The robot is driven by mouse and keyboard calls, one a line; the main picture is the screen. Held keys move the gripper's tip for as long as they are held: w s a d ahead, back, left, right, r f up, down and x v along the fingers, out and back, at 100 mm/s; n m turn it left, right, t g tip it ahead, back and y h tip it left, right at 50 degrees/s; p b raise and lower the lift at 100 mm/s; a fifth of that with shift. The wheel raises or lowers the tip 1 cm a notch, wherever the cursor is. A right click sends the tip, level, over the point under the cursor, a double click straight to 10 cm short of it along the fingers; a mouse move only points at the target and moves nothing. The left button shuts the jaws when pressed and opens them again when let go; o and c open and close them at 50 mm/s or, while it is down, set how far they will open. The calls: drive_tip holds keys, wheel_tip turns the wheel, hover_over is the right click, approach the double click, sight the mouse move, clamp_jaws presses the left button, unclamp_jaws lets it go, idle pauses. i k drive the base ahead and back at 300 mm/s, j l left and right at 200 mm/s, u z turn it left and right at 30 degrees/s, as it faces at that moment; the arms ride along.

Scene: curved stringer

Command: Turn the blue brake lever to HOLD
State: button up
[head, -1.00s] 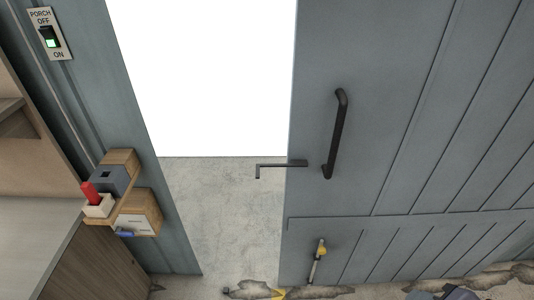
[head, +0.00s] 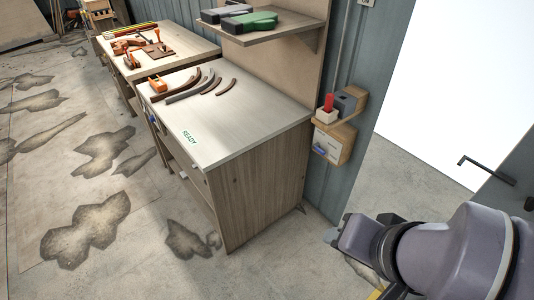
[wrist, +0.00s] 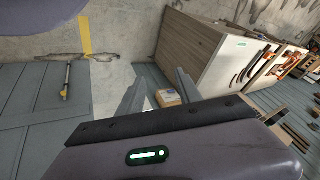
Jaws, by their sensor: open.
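A small blue part (head: 320,150) sticks out from the lower left of a wooden box (head: 334,146) on the wall beside the doorway. It may be the brake lever; its setting and any HOLD mark are too small to read. Another small blue piece (head: 152,117) shows at the workbench's front edge. My gripper (wrist: 159,76) is open and empty in the wrist view, its two fingers spread, with the wooden box (wrist: 168,98) seen beyond and between them. In the head view my arm is at the lower right, in front of and below the box.
A workbench (head: 240,108) marked READY holds curved strips and an orange tool (head: 157,84). A small shelf with a red item (head: 328,102) tops the wooden box. The door (head: 510,185) with a dark latch stands at right. The floor left of the bench is open.

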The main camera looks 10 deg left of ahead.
sight(315, 146)
drive_tip(key=i+j+z, duration=0.1)
drive_tip(key=i, duration=0.45)
drive_tip(key=i+j+z, duration=0.1)
drive_tip(key=i, duration=0.4)
drive_tip(key=i+j+z, duration=0.1)
drive_tip(key=i+j, duration=0.25)
drive_tip(key=i, duration=0.2)
